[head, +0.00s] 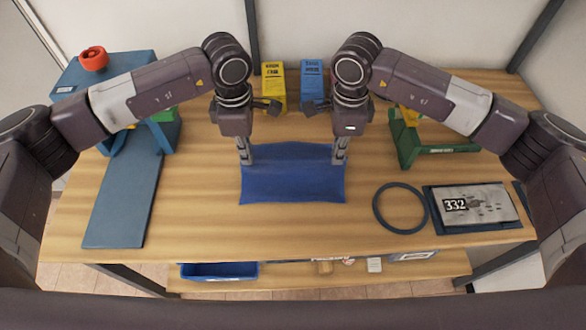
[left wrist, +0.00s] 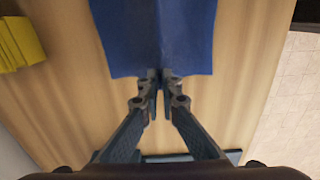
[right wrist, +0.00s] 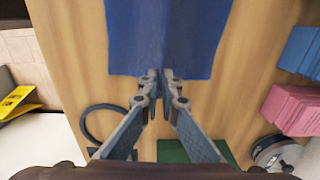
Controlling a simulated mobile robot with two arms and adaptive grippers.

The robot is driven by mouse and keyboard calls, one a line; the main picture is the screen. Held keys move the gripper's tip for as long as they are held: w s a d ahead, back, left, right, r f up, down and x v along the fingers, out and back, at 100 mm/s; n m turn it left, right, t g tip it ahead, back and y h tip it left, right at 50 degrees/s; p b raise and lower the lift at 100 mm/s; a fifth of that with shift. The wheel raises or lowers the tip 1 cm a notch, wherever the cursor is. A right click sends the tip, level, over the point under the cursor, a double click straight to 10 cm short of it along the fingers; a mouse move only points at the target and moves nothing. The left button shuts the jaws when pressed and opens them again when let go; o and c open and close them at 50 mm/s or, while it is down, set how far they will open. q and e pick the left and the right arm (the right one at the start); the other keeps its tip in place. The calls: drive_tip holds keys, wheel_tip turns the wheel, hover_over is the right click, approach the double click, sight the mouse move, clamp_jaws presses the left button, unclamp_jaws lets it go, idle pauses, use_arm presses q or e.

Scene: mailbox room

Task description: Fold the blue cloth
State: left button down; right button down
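The blue cloth (head: 292,183) lies spread on the wooden table, with a slightly wavy far edge. It also shows in the left wrist view (left wrist: 185,35) and the right wrist view (right wrist: 190,35). My left gripper (head: 247,162) is at the cloth's left edge, toward its far corner. Its fingertips are together on the edge, with a crease running from them. My right gripper (head: 338,162) is at the right edge, opposite, with its fingertips likewise closed on the cloth at a crease. The fingertips hide the small pinched parts.
A blue board (head: 122,200) lies at the left. Yellow (head: 273,84) and blue (head: 312,80) boxes stand behind. The table in front of the cloth is clear.

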wheel_tip(320, 180, up, 12)
drive_tip(key=p, duration=1.1)
drive_tip(key=shift+f, duration=0.25)
drive_tip(key=shift+w+d, duration=0.1)
drive_tip(key=shift+w, duration=0.05)
